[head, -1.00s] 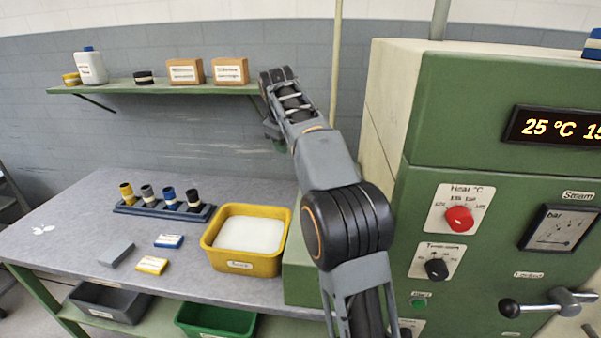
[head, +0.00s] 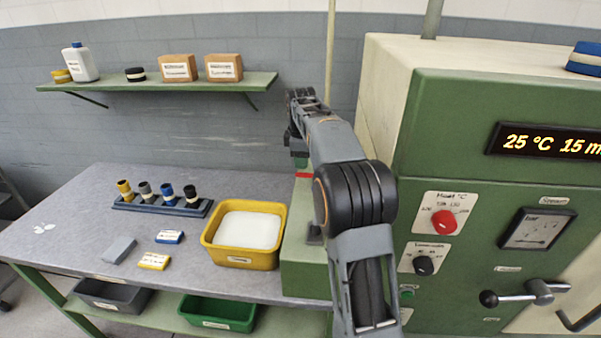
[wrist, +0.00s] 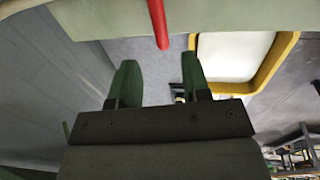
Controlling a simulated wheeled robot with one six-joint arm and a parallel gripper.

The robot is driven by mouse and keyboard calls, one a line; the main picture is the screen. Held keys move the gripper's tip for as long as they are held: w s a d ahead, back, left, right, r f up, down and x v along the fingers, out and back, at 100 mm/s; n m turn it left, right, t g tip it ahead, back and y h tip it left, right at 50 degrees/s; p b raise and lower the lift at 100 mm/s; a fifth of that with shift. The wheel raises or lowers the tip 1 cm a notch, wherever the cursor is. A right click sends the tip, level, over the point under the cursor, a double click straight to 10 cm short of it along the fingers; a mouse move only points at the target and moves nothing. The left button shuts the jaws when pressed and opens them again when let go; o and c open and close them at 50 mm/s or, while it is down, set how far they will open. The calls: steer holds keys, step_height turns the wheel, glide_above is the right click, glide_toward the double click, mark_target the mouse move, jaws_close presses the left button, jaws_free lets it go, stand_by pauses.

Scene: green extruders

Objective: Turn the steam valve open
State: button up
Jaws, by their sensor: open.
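A red rod or lever (wrist: 158,24) reaches into the top of the wrist view, in line with the gap between my fingers. A bit of red (head: 305,175) also shows below my gripper in the head view, beside the green machine. I cannot tell for certain that this is the steam valve, as my arm hides much of that area. My gripper (wrist: 158,75) is open and empty, with green fingers apart, and the red rod lies beyond their tips. In the head view my gripper (head: 299,158) points down near the machine's left side.
A yellow bin (head: 246,257) of white material stands on the bench, left of the machine (head: 465,115). The panel carries a red heat knob (head: 444,222), a steam gauge (head: 536,230) and a black-knobbed lever (head: 520,294). A shelf (head: 160,84) hangs on the wall.

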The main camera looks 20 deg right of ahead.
mark_target(310, 175)
steer(key=shift+w+d+f, duration=0.1)
steer(key=shift+w+f, duration=0.05)
steer(key=shift+f, duration=0.8)
steer(key=shift+w+d+f, duration=0.1)
steer(key=shift+w+f, duration=0.1)
steer(key=shift+f, duration=0.75)
steer(key=shift+w+d+f, duration=0.1)
steer(key=shift+w+f, duration=0.05)
steer(key=shift+f, duration=0.8)
steer(key=shift+r, duration=0.1)
jaws_close()
